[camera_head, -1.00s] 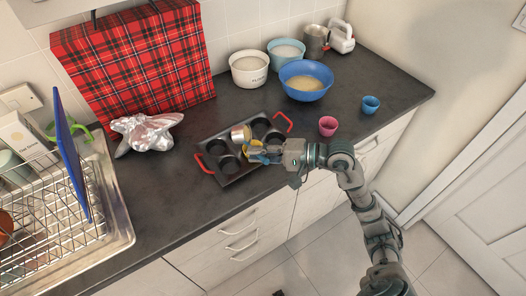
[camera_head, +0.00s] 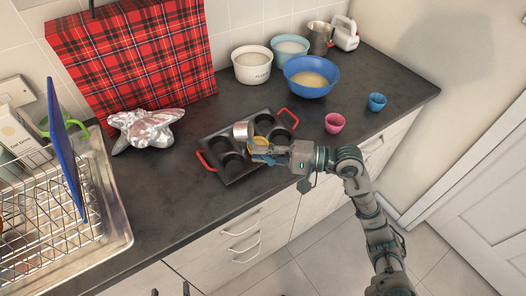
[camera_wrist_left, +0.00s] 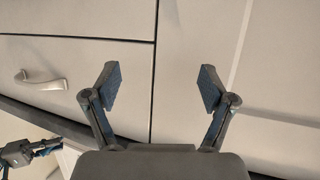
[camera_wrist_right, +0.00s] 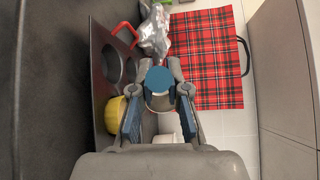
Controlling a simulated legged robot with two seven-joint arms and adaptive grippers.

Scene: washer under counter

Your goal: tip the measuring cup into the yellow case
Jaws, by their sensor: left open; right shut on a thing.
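The metal measuring cup (camera_head: 243,131) is over the black muffin tin (camera_head: 235,177) in the head view, tilted, with its side showing. My right gripper (camera_head: 264,152) is shut on the measuring cup. The yellow case (camera_head: 259,142) sits at the tin just beside the cup, partly hidden by the gripper. In the right wrist view, the yellow case (camera_wrist_right: 115,114) is left of the fingers and the cup (camera_wrist_right: 160,101) is between them. I cannot see the inside of the case. My left gripper (camera_wrist_left: 157,88) is open and empty, facing the drawer fronts.
A pink case (camera_head: 334,123) and a blue case (camera_head: 377,103) stand to the right. Crumpled foil (camera_head: 145,128) and a dish rack (camera_head: 45,215) are left. The counter (camera_head: 150,205) in front of the foil is clear.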

